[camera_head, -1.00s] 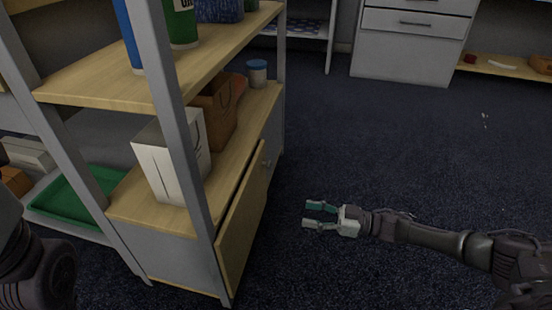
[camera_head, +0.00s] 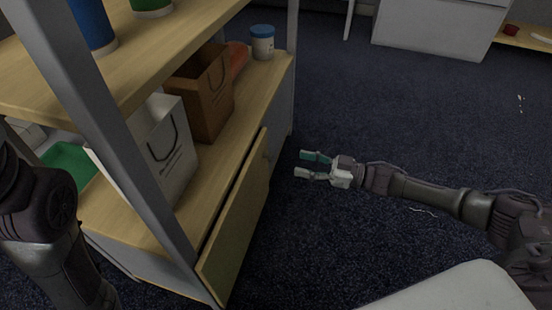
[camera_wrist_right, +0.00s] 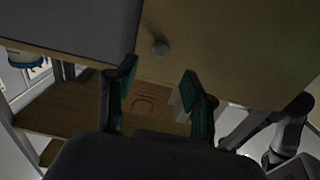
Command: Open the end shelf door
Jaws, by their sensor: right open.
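The end shelf door (camera_head: 235,222) is a light wood panel low on the front of the shelf unit. My right gripper (camera_head: 302,164) is open and empty, a short way right of the door's far end in the head view. Its two green-padded fingers (camera_wrist_right: 159,78) frame the area below the knob in the wrist view. My left gripper is out of view.
A white paper bag (camera_head: 170,150), a brown paper bag (camera_head: 205,95) and a blue-lidded jar (camera_head: 262,43) stand on the shelf above the door. A grey post (camera_head: 110,130) rises at the near corner.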

